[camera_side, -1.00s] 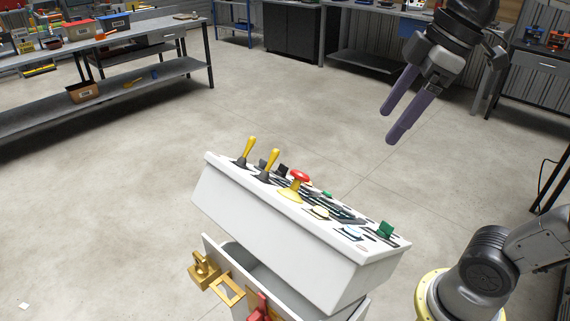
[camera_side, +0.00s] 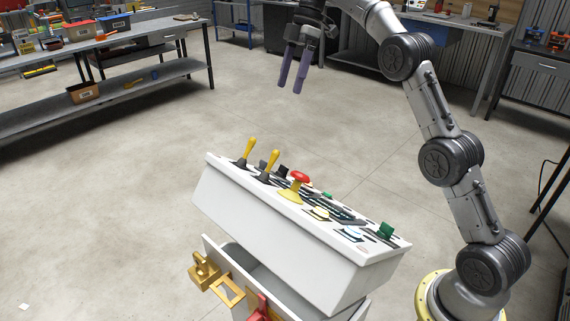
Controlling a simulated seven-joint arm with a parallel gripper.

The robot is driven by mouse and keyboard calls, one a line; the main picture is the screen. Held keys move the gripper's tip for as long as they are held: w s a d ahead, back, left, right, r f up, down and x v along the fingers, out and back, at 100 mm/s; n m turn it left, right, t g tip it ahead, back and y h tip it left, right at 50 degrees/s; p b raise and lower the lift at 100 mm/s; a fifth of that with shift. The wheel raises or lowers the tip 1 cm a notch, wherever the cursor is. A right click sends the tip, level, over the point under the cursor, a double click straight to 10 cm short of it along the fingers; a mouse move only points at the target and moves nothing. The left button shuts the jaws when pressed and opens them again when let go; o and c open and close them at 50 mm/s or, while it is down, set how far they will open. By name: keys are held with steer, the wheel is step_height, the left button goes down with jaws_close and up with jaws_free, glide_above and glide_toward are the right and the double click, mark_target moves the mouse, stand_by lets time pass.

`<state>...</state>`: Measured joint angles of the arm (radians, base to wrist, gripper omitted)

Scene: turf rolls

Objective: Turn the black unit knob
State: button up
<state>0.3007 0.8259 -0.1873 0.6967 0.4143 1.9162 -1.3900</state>
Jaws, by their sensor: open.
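A white control box (camera_side: 275,235) with a slanted top panel stands in the middle. Small black pieces (camera_side: 283,170) show on the panel behind the yellow levers; I cannot tell which of them is the black unit knob. My gripper (camera_side: 290,84) is open and empty, its two purple fingers pointing down. It hangs in the air above and behind the panel, well apart from it.
Two yellow-handled levers (camera_side: 249,149), a red mushroom button (camera_side: 299,176) on a yellow base and a green knob (camera_side: 386,230) rise from the panel. Workbenches (camera_side: 150,35) line the back; floor around the box is clear.

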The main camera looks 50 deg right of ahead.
steer(key=w+d+f, duration=0.3)
steer(key=d+f, duration=0.1)
steer(key=f, duration=0.3)
steer(key=m+g, duration=0.1)
glide_toward(284, 166)
steer(key=shift+y, duration=0.4)
steer(key=x, duration=0.6)
steer(key=d+x, duration=0.1)
steer(key=x, duration=0.2)
steer(key=shift+w+f, duration=0.25)
steer(key=shift+f, duration=0.3)
jaws_close()
